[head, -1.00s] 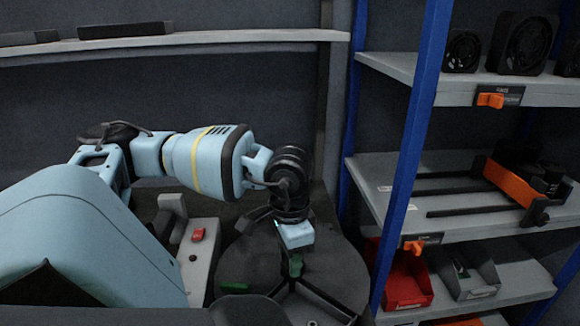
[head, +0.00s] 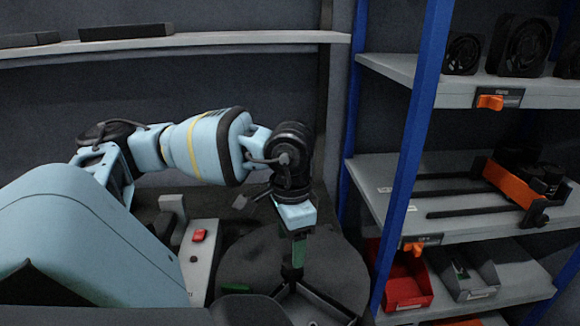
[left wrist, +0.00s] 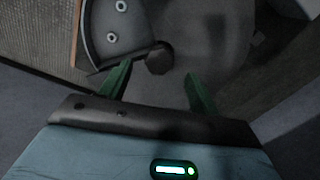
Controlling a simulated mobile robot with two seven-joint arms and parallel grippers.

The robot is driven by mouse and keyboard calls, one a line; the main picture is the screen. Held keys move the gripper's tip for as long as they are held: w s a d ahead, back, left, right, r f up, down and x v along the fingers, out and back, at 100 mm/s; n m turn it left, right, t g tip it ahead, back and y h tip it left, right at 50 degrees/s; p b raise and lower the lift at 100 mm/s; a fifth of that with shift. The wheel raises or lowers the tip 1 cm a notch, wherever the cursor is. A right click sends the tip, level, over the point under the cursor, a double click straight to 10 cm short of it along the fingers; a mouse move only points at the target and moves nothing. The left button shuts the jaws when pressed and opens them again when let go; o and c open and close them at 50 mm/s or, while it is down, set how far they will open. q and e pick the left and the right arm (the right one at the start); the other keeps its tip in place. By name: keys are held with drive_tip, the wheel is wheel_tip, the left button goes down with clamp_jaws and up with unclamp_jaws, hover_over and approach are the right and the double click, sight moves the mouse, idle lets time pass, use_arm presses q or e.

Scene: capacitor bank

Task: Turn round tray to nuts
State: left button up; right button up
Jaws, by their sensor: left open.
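The round tray (head: 345,265) is a dark disc with raised dividers meeting at a dark central post (head: 291,273). My left gripper (head: 297,258) points down over the middle of it, close to the post. In the left wrist view the left gripper (left wrist: 155,84) is open, with green fingers apart and the dark knob of the post (left wrist: 160,58) just beyond the gap between them. Whether a finger touches the post I cannot tell. A walled compartment at upper left of that view holds two ring-shaped nuts (left wrist: 112,38). My right gripper is not in view.
A grey control box with a red button (head: 199,235) stands left of the tray. A blue rack post (head: 398,215) is close on the right, with red (head: 407,285) and grey bins behind it. A small green item (head: 235,287) shows at the tray's near left.

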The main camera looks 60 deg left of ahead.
use_arm(q)
drive_tip(key=shift+r, duration=1.65)
